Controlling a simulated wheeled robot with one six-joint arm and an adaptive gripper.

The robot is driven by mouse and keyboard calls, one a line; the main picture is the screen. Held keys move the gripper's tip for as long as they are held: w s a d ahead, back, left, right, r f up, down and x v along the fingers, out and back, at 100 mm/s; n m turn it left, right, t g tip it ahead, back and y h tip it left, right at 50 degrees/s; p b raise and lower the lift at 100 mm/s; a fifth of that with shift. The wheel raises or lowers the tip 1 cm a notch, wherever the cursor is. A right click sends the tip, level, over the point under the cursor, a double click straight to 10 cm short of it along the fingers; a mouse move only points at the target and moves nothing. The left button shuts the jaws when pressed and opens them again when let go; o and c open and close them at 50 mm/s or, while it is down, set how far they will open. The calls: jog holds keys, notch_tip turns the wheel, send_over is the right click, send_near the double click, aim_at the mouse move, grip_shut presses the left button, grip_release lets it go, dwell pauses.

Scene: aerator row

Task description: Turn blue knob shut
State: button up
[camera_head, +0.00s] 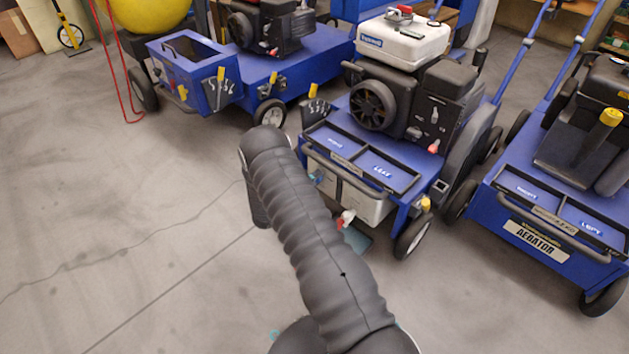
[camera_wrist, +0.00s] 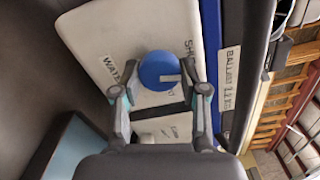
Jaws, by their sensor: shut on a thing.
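The blue knob (camera_wrist: 158,69) is round and shows in the wrist view, on the face of a white tank (camera_wrist: 90,32). A pale mark shows on its right side. My gripper (camera_wrist: 160,72) has one finger on each side of the knob and is shut on it. Printed words, partly covered, surround the knob, among them "WATER" and "SHU". The white tank shows there low on the middle blue machine (camera_head: 363,203).
A "BALLAST" label (camera_wrist: 230,82) is right of the tank. A red-handled valve (camera_head: 346,217) sits low by my arm. Blue machines stand left and right (camera_head: 540,215) of the middle one. Open floor (camera_head: 110,200) lies to the left.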

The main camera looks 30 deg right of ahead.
jog(key=shift+n, duration=1.6)
jog(key=o, duration=1.1)
jog(key=shift+a, duration=0.1)
jog(key=v, duration=1.1)
jog(key=shift+s+a+r, duration=0.1)
jog(key=shift+a, duration=0.3)
